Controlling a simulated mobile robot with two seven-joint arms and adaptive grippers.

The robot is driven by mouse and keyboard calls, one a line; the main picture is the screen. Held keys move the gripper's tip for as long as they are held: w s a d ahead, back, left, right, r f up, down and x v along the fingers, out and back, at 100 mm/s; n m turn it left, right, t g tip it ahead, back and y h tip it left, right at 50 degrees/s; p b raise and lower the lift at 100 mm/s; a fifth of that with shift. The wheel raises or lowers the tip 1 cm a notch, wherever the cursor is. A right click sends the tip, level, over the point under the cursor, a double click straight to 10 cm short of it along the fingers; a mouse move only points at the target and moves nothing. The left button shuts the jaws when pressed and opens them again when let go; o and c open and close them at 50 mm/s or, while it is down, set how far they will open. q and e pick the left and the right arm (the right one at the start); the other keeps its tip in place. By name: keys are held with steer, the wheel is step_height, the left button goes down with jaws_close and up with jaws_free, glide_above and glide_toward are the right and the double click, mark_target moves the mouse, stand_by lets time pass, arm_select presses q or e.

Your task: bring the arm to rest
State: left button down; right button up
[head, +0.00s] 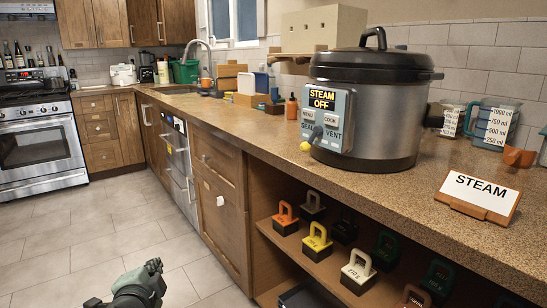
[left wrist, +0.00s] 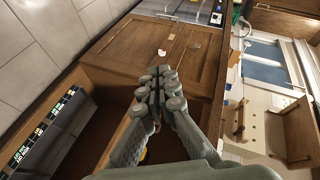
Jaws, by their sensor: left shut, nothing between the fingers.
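My left gripper (head: 150,272) shows at the bottom edge of the head view, over the tiled floor and in front of the counter's cabinets. Only its end and a bit of the arm show there. In the left wrist view its fingers (left wrist: 163,80) are shut together with nothing between them. They stand clear of the wooden cabinet front behind them. My right gripper is in neither view.
A pressure cooker (head: 375,100) and a STEAM sign (head: 478,196) stand on the counter (head: 285,140). Coloured weights, one of them yellow (head: 317,243), sit on the open shelf below. The tiled floor (head: 85,240) at left is clear.

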arm_select(q)
steer(key=s+a+f+n+g+y, duration=0.1)
steer(key=s+a+f+n+g, duration=0.15)
steer(key=s+a+f, duration=0.55)
steer(key=s+a+f+n+g, duration=0.2)
steer(key=s+a+f+g, duration=0.2)
steer(key=s+f, duration=0.6)
steer(key=s+a+f+n+g+y, duration=0.1)
steer(key=s+a+f+n+g, duration=0.2)
steer(key=s+a+f, duration=0.65)
steer(key=d+f+n+h, duration=0.1)
steer(key=d+f+h, duration=0.1)
steer(key=d, duration=0.8)
steer(key=s+d+f+n+g+h, duration=0.1)
steer(key=d+f, duration=0.4)
steer(key=d, duration=0.6)
steer(key=shift+n+h, duration=0.35)
steer(key=shift+h, duration=0.05)
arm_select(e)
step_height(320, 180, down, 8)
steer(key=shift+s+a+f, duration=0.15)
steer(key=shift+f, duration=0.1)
